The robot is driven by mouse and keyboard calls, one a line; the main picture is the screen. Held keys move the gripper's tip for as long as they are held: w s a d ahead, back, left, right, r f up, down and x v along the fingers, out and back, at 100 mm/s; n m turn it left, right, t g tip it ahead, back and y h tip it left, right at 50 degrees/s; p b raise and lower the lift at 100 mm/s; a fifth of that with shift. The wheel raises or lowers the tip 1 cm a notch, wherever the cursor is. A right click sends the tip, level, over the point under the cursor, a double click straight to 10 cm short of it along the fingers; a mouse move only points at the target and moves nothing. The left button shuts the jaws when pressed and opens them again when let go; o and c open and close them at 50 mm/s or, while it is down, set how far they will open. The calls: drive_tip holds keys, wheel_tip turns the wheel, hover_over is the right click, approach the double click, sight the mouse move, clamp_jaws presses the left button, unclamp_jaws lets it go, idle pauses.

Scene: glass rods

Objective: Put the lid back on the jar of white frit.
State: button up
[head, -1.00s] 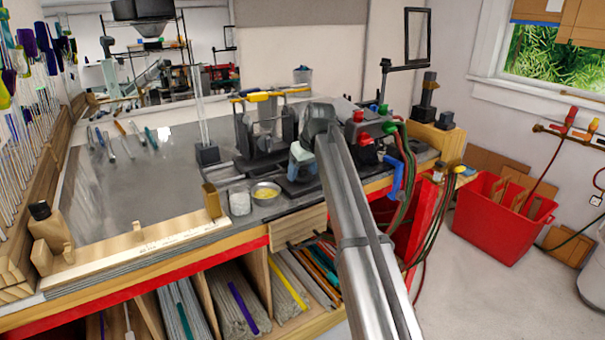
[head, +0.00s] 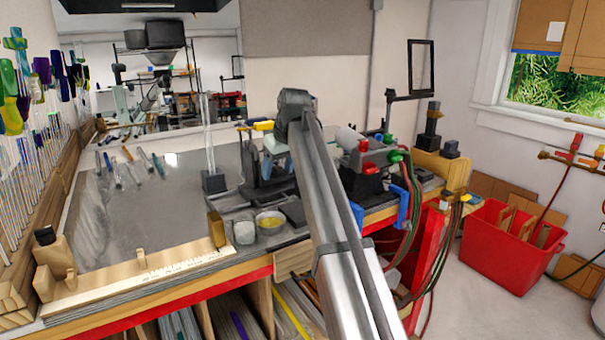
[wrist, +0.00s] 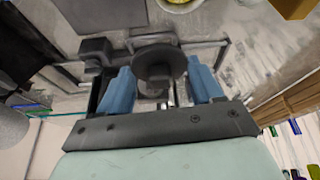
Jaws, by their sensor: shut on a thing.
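The jar of white frit (head: 244,232) stands upright on the bench near its front edge, beside a dish of yellow frit (head: 270,222). White shows at its top. My gripper (wrist: 158,70) has its blue fingers shut on a dark round lid (wrist: 160,55) with a square knob, seen in the wrist view. In the head view my gripper (head: 272,162) is raised above the bench, behind the jar and slightly to its right. The lid cannot be made out there. In the wrist view the yellow dish (wrist: 180,4) is cut by the top edge; the jar is not clearly visible.
A dark square pad (head: 293,212) lies bare right of the dish. A wooden block (head: 217,229) and a wooden rule (head: 150,268) lie along the front edge. A clear upright rod (head: 208,135) stands left of my gripper. The torch (head: 370,155) is to the right.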

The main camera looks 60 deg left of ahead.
drive_tip(key=s+d+m, duration=0.1)
drive_tip(key=s+d, duration=0.3)
drive_tip(key=s, duration=0.8)
drive_tip(key=shift+s+d+r, duration=0.2)
drive_tip(key=shift+s+d, duration=0.1)
drive_tip(key=shift+d, duration=0.1)
wheel_tip(320, 180, down, 6)
drive_tip(key=shift+f, duration=0.3)
idle(1.9)
drive_tip(key=o, duration=1.1)
drive_tip(key=shift+o, duration=0.4)
drive_tip(key=shift+r, duration=0.1)
